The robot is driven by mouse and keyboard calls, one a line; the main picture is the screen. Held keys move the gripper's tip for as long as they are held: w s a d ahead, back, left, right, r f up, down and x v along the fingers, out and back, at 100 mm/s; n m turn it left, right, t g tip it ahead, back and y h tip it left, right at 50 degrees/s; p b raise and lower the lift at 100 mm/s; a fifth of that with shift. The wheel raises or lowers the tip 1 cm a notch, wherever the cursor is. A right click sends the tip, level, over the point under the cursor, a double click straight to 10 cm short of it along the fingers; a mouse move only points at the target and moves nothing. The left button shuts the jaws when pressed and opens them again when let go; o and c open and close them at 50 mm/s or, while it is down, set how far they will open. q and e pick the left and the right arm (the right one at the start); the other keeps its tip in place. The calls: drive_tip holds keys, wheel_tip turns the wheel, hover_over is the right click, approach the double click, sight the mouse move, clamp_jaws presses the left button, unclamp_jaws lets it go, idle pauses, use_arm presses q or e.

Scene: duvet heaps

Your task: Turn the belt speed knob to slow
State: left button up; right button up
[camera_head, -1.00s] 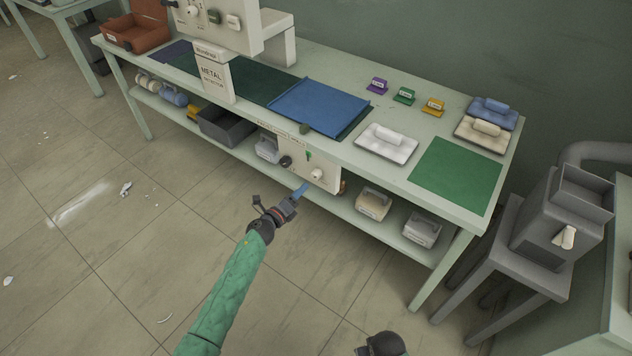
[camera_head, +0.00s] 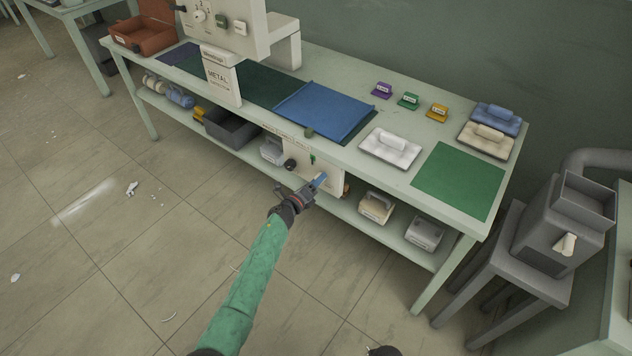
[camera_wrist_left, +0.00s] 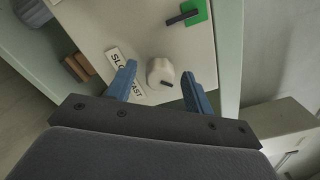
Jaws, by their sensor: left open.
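The belt speed knob (camera_wrist_left: 160,73) is a white knob with a dark pointer mark on a pale control panel (camera_head: 298,165) under the table's front edge. In the left wrist view it sits between the two blue fingertips of my left gripper (camera_wrist_left: 160,82), which are apart, one on each side. A label reading SLOW and FAST (camera_wrist_left: 122,65) lies beside the knob, partly covered by a finger. In the head view my left gripper (camera_head: 318,182) is in front of the panel and hides the knob.
The table (camera_head: 385,188) carries a blue mat (camera_head: 325,108) and a white block on a tray (camera_head: 391,147). Boxes (camera_head: 376,206) stand on the lower shelf.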

use_arm(q)
drive_tip(key=shift+c, duration=0.4)
drive_tip(key=c, duration=0.9)
